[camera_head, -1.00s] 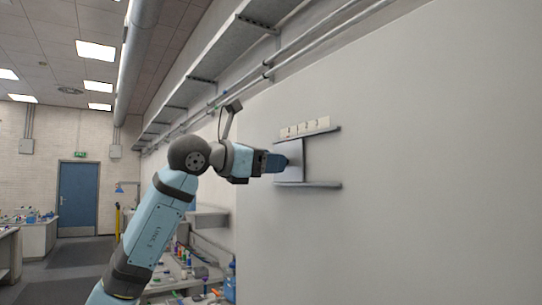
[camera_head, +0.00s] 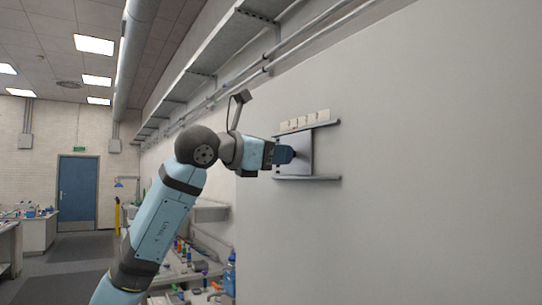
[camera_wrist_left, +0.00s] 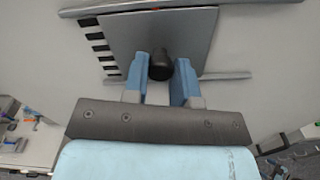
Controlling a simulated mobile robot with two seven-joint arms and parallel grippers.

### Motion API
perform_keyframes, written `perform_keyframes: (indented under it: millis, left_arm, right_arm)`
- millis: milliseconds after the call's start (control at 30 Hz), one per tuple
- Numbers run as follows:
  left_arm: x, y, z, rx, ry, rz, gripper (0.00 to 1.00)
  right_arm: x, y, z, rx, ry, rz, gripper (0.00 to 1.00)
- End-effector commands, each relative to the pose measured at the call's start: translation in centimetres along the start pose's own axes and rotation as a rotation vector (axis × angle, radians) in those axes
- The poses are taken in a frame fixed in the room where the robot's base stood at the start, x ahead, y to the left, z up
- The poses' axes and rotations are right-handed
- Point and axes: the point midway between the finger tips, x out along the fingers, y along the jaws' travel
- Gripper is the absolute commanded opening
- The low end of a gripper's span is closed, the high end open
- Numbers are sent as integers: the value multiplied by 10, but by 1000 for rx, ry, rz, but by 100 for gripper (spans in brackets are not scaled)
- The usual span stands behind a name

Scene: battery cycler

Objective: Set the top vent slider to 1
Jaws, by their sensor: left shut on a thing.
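The vent slider is a flat grey plate (camera_head: 304,160) standing between two horizontal rails on the wall. It also shows in the left wrist view (camera_wrist_left: 122,36), with a dark round knob (camera_wrist_left: 160,66) at its lower middle. My left gripper (camera_head: 291,154) has its two blue fingers around the knob and is shut on it. Black vent slots (camera_wrist_left: 98,36) show just left of the plate in the wrist view. A row of small number tiles (camera_head: 305,119) sits above the top rail; the digits are too small to read surely. A small red mark (camera_wrist_left: 155,9) shows at the plate's top edge.
The lower rail (camera_head: 322,179) and upper rail (camera_head: 328,125) stick out from the wall. The wall right of the vent is bare. Shelving and pipes (camera_head: 285,62) run above. A cluttered bench (camera_head: 190,275) stands below, behind my arm.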

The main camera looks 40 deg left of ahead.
Motion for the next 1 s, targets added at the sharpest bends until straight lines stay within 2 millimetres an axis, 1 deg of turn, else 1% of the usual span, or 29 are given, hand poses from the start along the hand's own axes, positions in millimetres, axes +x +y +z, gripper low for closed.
perform_keyframes:
  millis: [33, 267, 300, 367, 400, 667, 767, 867, 1000]
  left_arm:
    - [0, -4, 0, 2, 0, -1, 0]
    - [0, -3, 1, 0, 1, 1, 0]
    - [0, -3, 1, 0, 1, 1, 35]
    - [0, -3, 1, 0, 1, 1, 48]
    - [0, -3, 1, 0, 1, 1, 51]
    - [-1, -3, 0, 0, 0, 1, 51]
    - [-7, -3, 0, 1, -1, 1, 51]
    - [-21, -3, -1, 2, -2, 4, 51]
    - [-52, -3, -2, 2, -1, 4, 51]
  right_arm:
    - [0, 0, 1, 0, 0, 0, 99]
    - [0, 0, 0, 0, 0, 0, 99]
    - [0, 0, 0, 0, 0, 0, 99]
    - [0, 0, 0, 0, 0, 0, 99]
    - [0, 0, 0, 0, 0, 0, 99]
    - [1, 0, 2, 0, -3, 1, 99]
    - [2, 1, 4, 0, -3, 1, 99]
    - [5, 1, 9, 0, -3, 1, 99]
    - [10, 1, 16, 0, -3, 2, 99]
